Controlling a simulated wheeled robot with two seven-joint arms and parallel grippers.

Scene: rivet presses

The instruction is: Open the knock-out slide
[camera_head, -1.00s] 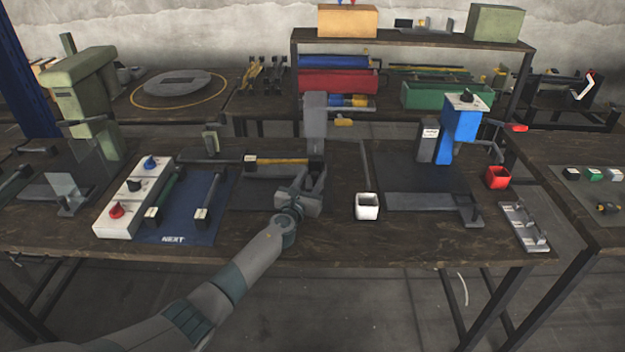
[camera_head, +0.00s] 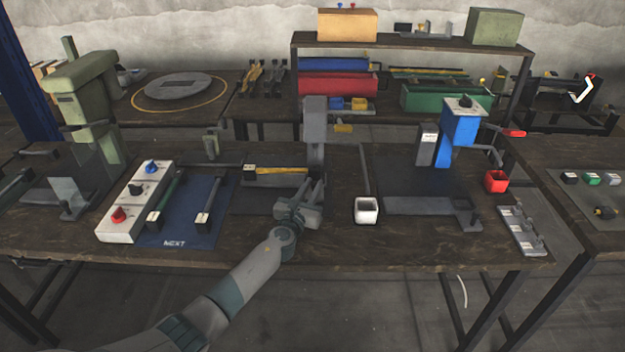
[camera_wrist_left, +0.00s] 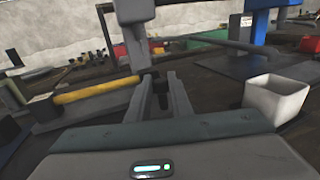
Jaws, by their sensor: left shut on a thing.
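The knock-out slide appears to be the dark bar with a yellow rod (camera_head: 282,170) and a pale label at its left end, in front of the grey upright post (camera_head: 315,125). The rod also shows at left in the left wrist view (camera_wrist_left: 95,92). My left gripper (camera_head: 308,196) is at the right end of this bar, at the foot of the post. In the left wrist view its fingers (camera_wrist_left: 159,92) stand on either side of a small dark knob (camera_wrist_left: 160,82), shut on it. The fingers partly hide the knob. My right gripper is not in view.
A white bin (camera_head: 367,211) stands just right of my left gripper. A white panel with knobs (camera_head: 133,208) and a blue mat (camera_head: 190,230) lie to the left. A blue press (camera_head: 460,135) and red bin (camera_head: 495,181) are further right.

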